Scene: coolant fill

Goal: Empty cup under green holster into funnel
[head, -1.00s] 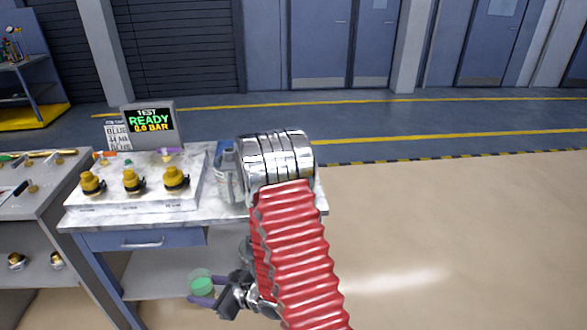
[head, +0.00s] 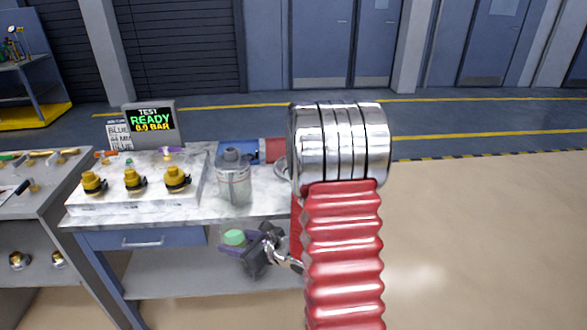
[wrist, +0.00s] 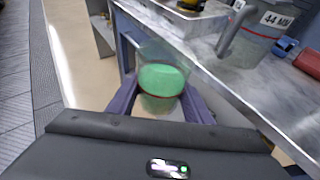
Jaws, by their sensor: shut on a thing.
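My gripper (head: 240,246) is shut on a clear cup (head: 234,237) holding green liquid. In the head view they are in front of the bench, below the tabletop's front edge. In the wrist view the cup (wrist: 163,85) is between the two purple fingers, beside the bench edge, and looks roughly upright. A small green piece (head: 128,162) shows behind the yellow valves, perhaps the green holster. A clear container with a grey top (head: 233,178) stands on the bench; I cannot tell whether this is the funnel.
The marble-topped bench (head: 262,204) carries a white block with yellow valves (head: 134,180) and a screen (head: 152,120) reading READY, 0.0 BAR. Red and blue items (head: 272,150) lie at the back right. A second bench (head: 50,200) is at left. The floor at right is clear.

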